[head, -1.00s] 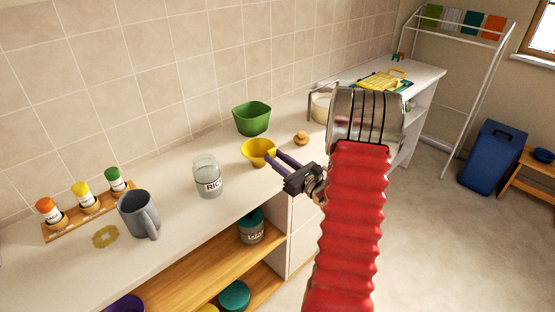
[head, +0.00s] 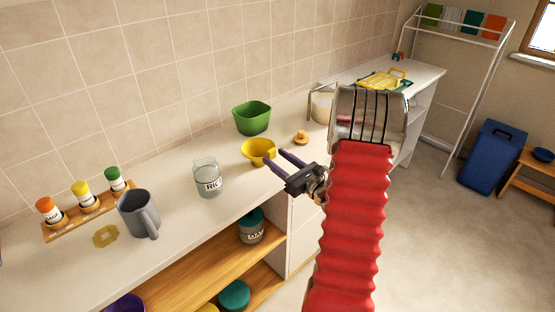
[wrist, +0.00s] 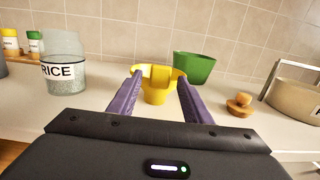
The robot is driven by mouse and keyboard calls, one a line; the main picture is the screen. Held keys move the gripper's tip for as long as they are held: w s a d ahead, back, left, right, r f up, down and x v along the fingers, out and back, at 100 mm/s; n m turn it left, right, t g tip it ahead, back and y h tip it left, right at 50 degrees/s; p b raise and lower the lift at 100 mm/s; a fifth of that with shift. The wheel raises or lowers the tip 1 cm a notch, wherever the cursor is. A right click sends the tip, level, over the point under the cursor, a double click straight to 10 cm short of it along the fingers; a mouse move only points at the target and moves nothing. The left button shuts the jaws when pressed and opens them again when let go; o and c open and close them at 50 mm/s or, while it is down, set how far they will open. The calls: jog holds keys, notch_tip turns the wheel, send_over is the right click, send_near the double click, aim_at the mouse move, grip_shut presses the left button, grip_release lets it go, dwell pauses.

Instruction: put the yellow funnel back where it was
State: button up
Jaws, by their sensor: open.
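The yellow funnel (head: 256,152) stands on the white counter, between the glass rice jar and the green tub, and its wide rim faces up. My gripper (head: 275,159) is open at its right side. In the wrist view the funnel (wrist: 157,91) shows just beyond and between the two purple fingers (wrist: 159,88), with a yellow tab on its near side. I cannot tell whether a finger touches it. The fingers hold nothing.
The rice jar (head: 207,178) stands left of the funnel, and the green tub (head: 252,118) behind it. A wooden knobbed lid (head: 301,138) lies to the right, near a cream pot (head: 321,107). A grey mug (head: 137,213) and spice rack (head: 88,207) stand farther left.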

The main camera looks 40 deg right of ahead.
jog(key=s, duration=1.1)
jog(key=shift+s+f, duration=0.2)
jog(key=shift+f, duration=0.1)
jog(key=a+r+n+g+y, duration=0.2)
jog(key=a+n+g+y, duration=0.3)
jog(key=a, duration=0.6)
jog(key=a+r+n+g+y, duration=0.2)
jog(key=a+n, duration=0.5)
jog(key=a, duration=0.3)
jog(key=a+r+n+g+y, duration=0.3)
jog(key=a+n+g, duration=0.15)
jog(key=a, duration=0.65)
jog(key=s+a+n+g+h, duration=0.3)
jog(key=s+a+n+g, duration=0.3)
jog(key=n, duration=0.4)
jog(key=s+r+n+t+h, duration=0.4)
jog(key=s+r+n+h, duration=0.1)
jog(key=n, duration=0.4)
jog(key=shift+d+r+h, duration=0.45)
jog(key=shift+r+h, duration=0.1)
jog(key=shift+h, duration=0.45)
